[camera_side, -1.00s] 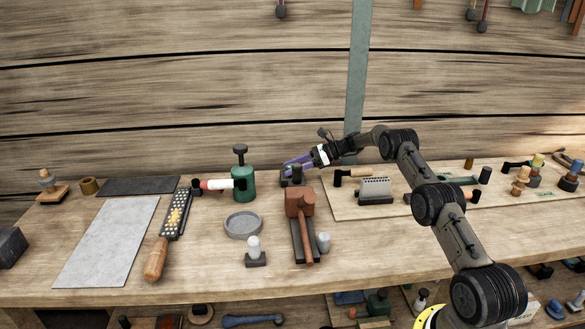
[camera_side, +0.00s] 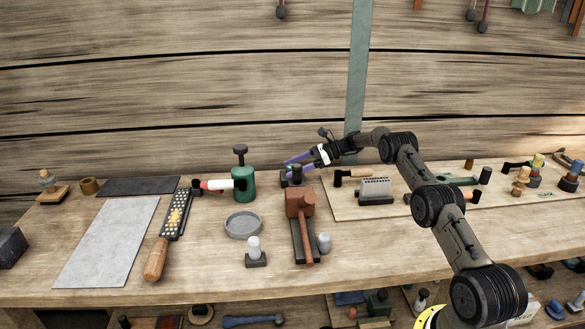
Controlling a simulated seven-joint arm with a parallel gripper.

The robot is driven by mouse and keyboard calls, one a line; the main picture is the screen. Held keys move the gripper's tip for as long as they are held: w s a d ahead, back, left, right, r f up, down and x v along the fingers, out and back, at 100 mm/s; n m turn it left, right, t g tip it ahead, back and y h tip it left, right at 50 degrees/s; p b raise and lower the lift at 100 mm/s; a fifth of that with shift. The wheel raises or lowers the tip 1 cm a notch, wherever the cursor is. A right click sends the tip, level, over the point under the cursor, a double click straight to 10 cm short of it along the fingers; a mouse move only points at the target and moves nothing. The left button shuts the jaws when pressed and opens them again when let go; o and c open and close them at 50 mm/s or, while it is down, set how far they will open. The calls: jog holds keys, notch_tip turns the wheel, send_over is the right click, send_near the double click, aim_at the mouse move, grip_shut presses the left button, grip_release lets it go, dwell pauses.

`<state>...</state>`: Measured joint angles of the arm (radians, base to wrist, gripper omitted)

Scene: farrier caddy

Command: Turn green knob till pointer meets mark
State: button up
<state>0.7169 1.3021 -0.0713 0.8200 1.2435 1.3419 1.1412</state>
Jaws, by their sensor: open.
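My gripper (camera_side: 292,165) is at the back middle of the bench, with purple fingers pointing left. The fingers are open, one above the other in the picture. A small dark block (camera_side: 291,181) sits right below and behind the fingertips. A small dark piece on top of it shows near the lower finger, and I cannot tell whether they touch. The green knob, its pointer and the mark cannot be made out with certainty. The fingers may hide part of them.
A green can with a black top (camera_side: 243,183) stands left of my gripper. A reddish-brown mallet (camera_side: 301,203) and a grey round dish (camera_side: 243,225) are in front. A wooden board (camera_side: 345,208) with tools lies to the right.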

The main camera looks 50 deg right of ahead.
jog(key=v, duration=1.3)
jog(key=shift+d+r, duration=0.2)
jog(key=shift+d, duration=0.05)
jog(key=shift+s, duration=0.15)
